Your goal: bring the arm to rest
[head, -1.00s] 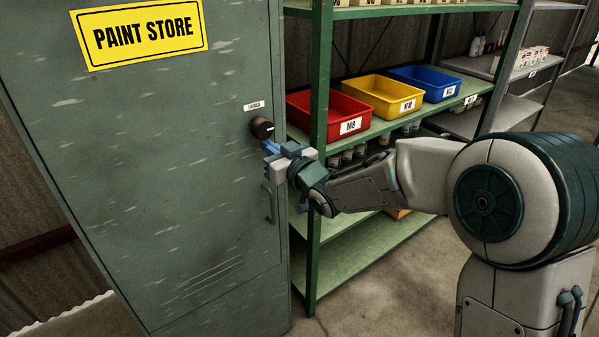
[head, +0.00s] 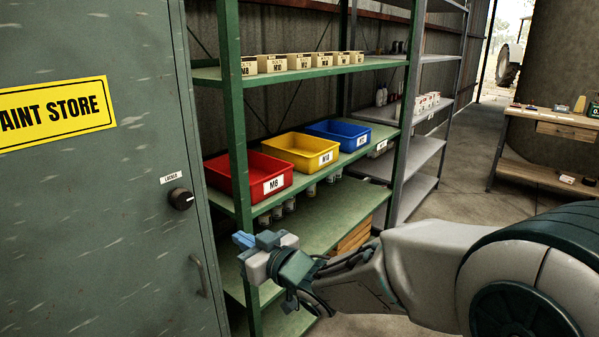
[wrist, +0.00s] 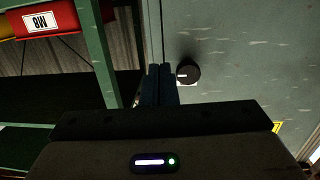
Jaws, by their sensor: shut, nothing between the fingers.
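My gripper (head: 243,240) is shut and empty, held up in front of the green shelf unit, just right of the cabinet. In the wrist view its closed fingers (wrist: 161,84) point toward the cabinet's right edge. The grey-green paint store cabinet (head: 110,190) is closed. Its black knob (head: 181,198), under a "LOCKED" label, sits up and left of my gripper, apart from it. The knob also shows in the wrist view (wrist: 189,73), just right of the fingertips. The cabinet's handle (head: 200,276) is below the knob.
The green shelf unit (head: 233,130) holds a red bin (head: 230,178), a yellow bin (head: 297,150) and a blue bin (head: 338,131). A grey rack (head: 412,157) and a wooden bench (head: 556,122) stand farther right. Open floor (head: 465,195) lies between them.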

